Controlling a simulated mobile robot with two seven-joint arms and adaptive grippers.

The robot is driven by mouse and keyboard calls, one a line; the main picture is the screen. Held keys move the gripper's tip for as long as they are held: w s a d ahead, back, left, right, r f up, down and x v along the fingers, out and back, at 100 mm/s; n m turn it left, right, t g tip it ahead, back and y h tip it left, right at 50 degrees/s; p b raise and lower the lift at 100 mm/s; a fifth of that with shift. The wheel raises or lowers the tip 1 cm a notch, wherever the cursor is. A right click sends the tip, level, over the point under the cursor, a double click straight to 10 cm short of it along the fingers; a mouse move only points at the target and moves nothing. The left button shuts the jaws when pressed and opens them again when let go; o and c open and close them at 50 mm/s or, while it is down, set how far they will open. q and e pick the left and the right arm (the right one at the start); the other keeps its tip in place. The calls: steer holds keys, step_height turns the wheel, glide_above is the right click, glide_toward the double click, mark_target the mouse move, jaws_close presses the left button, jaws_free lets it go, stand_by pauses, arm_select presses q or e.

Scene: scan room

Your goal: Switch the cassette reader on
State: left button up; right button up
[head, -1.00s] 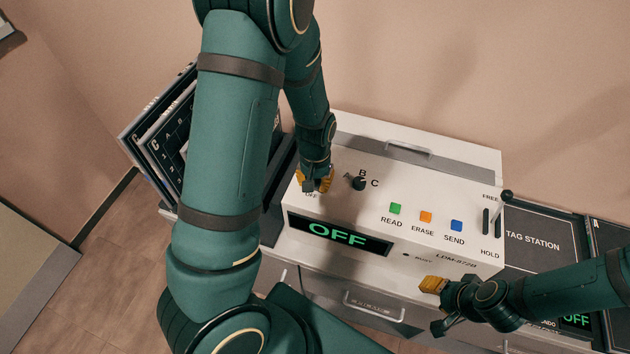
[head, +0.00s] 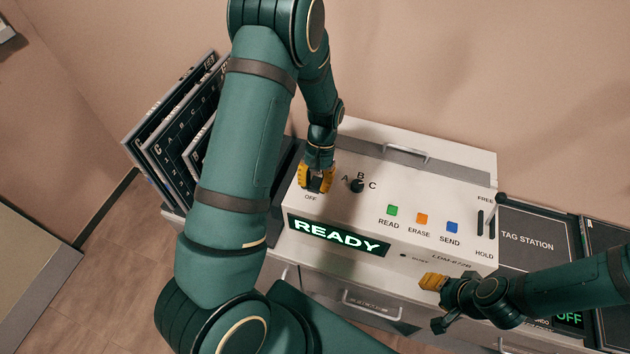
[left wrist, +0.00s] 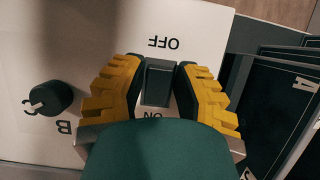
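The cassette reader (head: 430,180) is a white console with a sloped panel. Its display (head: 338,236) reads READY in green. My left gripper (head: 316,180) is at the panel's left end, over the power switch, which it hides in the head view. In the left wrist view the dark switch (left wrist: 158,82) sits between the two yellow fingers, with OFF and ON lettered at its two ends. The fingers are apart, one on each side; a firm grip does not show. My right gripper (head: 435,292) is in front of the console's lower right; its opening is unclear.
A selector knob (head: 358,186) marked A, B, C is right of my left gripper. Green, orange and blue buttons (head: 422,218) and a FREE/HOLD lever (head: 500,198) are further right. The tag station (head: 528,240) adjoins on the right; framed dark panels (head: 175,135) stand at left.

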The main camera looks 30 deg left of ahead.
arm_select(q)
steer(key=shift+o, duration=1.3)
steer(key=v, duration=1.2)
